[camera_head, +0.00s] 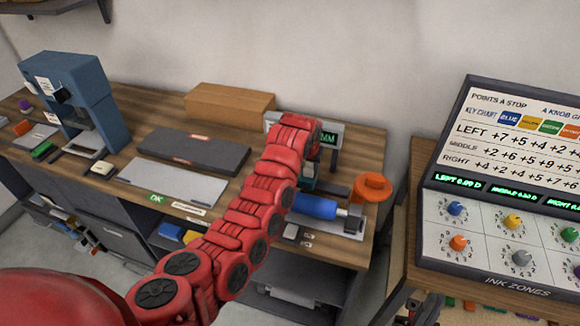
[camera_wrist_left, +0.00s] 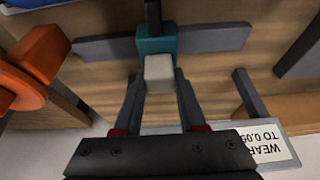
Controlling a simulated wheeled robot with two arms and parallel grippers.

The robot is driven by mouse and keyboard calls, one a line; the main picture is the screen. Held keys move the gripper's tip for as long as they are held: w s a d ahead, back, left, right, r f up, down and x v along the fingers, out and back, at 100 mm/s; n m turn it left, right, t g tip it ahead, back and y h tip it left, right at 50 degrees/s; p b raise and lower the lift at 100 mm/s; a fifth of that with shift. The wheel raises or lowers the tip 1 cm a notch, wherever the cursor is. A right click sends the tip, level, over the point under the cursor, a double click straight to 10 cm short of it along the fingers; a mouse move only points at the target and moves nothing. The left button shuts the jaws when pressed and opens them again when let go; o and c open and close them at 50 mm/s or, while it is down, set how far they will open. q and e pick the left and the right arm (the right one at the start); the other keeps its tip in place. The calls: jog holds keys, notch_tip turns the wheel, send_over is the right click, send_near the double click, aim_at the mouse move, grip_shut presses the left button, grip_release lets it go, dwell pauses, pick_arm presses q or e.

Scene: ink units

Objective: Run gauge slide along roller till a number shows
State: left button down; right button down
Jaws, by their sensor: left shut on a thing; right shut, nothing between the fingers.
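My left gripper (camera_wrist_left: 158,82) is shut on the pale block of the gauge slide (camera_wrist_left: 158,72), which has a teal body (camera_wrist_left: 155,46) on a dark grey bar (camera_wrist_left: 215,40). In the head view my red left arm covers most of the slide; a bit of teal (camera_head: 309,181) shows beside the wrist. The blue roller (camera_head: 316,206) lies just in front, with only an edge in the wrist view. The gauge display (camera_head: 328,138) shows green "MM"; whatever stands left of it is hidden by my arm.
An orange knob (camera_head: 372,188) stands right of the roller. A dark grey slab (camera_head: 195,150), a light plate (camera_head: 172,182) and a cardboard box (camera_head: 230,101) lie left of my arm. A blue machine (camera_head: 90,95) stands far left. The ink panel (camera_head: 500,190) stands right.

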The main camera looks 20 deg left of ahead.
pick_arm(q)
jog(key=d+b, duration=0.3)
jog(key=d, duration=0.6)
jog(key=shift+s+d, duration=0.15)
jog(key=shift+d, duration=0.75)
jog(key=shift+c, duration=2.4)
grip_release()
jog(key=shift+d, duration=0.1)
